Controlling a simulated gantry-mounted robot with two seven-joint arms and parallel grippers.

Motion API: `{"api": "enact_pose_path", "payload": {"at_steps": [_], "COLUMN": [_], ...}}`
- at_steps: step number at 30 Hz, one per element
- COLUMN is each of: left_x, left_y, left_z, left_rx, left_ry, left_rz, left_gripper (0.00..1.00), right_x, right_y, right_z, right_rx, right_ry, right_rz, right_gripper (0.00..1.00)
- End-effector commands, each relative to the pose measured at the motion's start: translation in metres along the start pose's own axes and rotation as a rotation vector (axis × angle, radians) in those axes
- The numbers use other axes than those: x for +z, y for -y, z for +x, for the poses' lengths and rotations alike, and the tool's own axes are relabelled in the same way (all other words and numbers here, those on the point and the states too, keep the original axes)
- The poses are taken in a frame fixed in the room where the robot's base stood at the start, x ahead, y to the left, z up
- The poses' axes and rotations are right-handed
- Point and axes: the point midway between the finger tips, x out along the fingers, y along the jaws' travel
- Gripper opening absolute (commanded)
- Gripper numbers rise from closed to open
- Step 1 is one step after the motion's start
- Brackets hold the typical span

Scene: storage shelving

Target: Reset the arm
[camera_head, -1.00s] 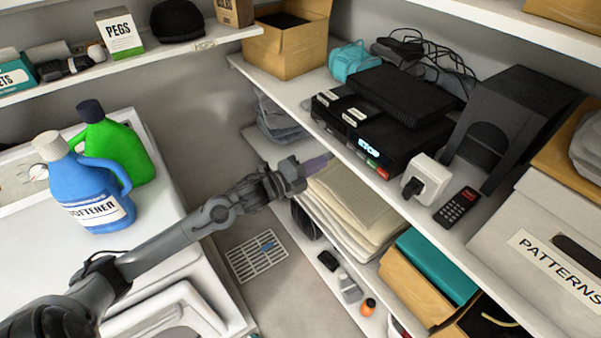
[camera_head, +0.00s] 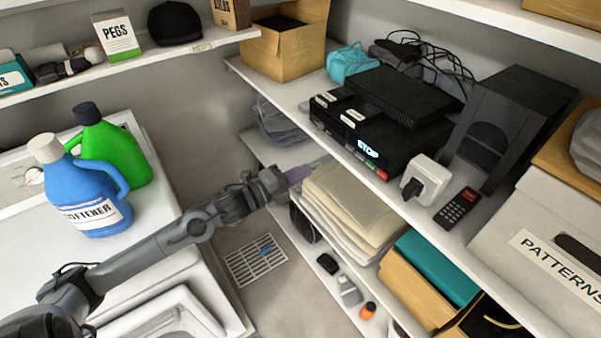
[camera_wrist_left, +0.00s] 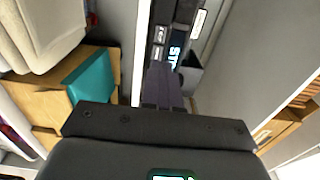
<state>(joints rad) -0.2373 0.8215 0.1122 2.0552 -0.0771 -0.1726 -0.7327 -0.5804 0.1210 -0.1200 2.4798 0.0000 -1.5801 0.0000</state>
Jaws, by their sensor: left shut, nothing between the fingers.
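My left arm comes in from the left over the white appliance, and my left gripper (camera_head: 298,173) is shut and empty. Its fingers point right, just in front of the middle shelf edge and beside the stack of folded cream cloths (camera_head: 352,205). In the left wrist view the shut fingers (camera_wrist_left: 163,88) point at the shelf with the black box that has a lit display (camera_wrist_left: 176,48). That black box (camera_head: 385,140) sits on the shelf in the head view. My right gripper is not in view.
A white socket block (camera_head: 425,180), a remote (camera_head: 457,208) and a white PATTERNS box (camera_head: 545,240) stand on the right shelf. Blue softener (camera_head: 85,190) and green (camera_head: 115,150) bottles stand on the white appliance (camera_head: 150,200). A floor vent (camera_head: 255,260) lies below the arm.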

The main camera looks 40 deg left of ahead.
Motion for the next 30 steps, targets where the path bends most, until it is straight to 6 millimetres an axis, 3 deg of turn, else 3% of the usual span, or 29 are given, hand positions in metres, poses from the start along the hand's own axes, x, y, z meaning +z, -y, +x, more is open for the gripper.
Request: {"api": "enact_pose_path", "payload": {"at_steps": [11, 16, 23, 27, 30], "left_x": [0.0, -0.009, -0.086, -0.142, -0.171], "left_y": [-0.003, -0.035, -0.11, -0.157, -0.176], "left_z": [-0.001, -0.011, -0.05, -0.091, -0.122], "left_rx": [0.005, 0.042, 0.159, 0.372, 0.528], "left_ry": [0.0, 0.009, 0.056, 0.232, 0.382], "left_rz": [-0.002, -0.064, -0.358, -0.693, -0.911], "left_gripper": [0.0, 0.0, 0.0, 0.0, 0.0], "right_x": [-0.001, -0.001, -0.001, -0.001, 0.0], "right_y": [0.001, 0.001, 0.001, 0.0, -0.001], "right_z": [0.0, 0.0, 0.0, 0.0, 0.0], "right_rx": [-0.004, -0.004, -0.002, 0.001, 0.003], "right_ry": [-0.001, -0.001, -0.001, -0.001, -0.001], "right_rz": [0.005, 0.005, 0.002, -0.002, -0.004], "right_gripper": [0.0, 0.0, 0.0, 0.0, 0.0]}}
